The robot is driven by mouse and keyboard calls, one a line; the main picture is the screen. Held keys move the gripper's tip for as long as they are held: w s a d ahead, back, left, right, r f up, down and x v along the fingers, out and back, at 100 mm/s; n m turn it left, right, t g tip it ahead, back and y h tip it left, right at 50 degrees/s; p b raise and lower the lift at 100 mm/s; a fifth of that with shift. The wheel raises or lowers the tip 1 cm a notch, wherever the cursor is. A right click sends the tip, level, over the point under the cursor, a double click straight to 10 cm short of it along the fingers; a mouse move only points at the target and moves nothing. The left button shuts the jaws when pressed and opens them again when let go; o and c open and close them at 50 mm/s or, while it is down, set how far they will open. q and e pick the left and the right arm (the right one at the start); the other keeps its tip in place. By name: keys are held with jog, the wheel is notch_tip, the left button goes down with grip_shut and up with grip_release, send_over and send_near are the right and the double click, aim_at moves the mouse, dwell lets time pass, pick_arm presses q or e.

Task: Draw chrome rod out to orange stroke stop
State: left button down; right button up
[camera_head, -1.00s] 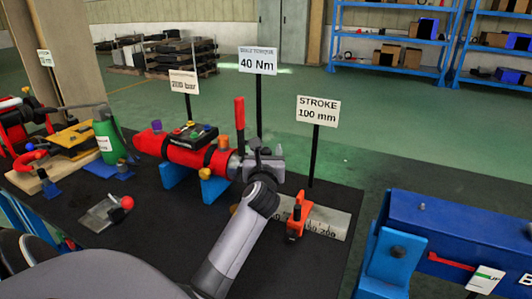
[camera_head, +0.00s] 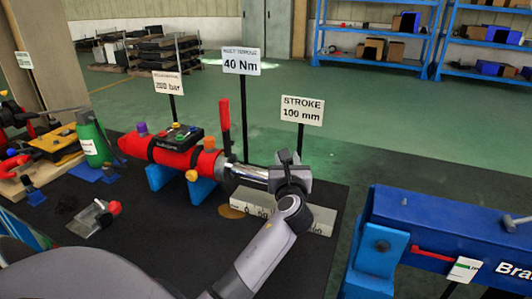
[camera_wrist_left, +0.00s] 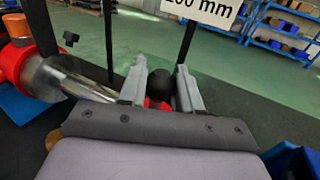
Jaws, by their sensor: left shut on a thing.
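The red cylinder (camera_head: 170,150) rests on blue supports (camera_head: 195,188) on the black-topped bench. Its chrome rod (camera_head: 248,171) sticks out of the right end. The rod also shows in the left wrist view (camera_wrist_left: 65,80), running toward my fingers. My left gripper (camera_head: 289,172) is at the rod's outer end and shut on it. In the left wrist view my left gripper (camera_wrist_left: 163,92) has its fingers on either side of a black rounded part with red below it. The orange stroke stop is hidden in the head view, behind my wrist. My right gripper is out of view.
A pale scale plate (camera_head: 320,219) lies below the rod, partly covered by my arm. A STROKE 100 mm sign (camera_head: 302,110) stands behind. A blue beam (camera_head: 450,235) on a blue stand is at the right. A red lever (camera_head: 224,115) rises behind the cylinder's end.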

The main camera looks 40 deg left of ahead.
pick_arm(q)
jog(key=shift+w+d+f, duration=0.1)
jog(key=shift+w+d, duration=0.05)
jog(key=shift+d, duration=0.3)
jog(key=c, duration=0.8)
grip_release()
jog(key=shift+d, duration=0.1)
jog(key=v, duration=0.7)
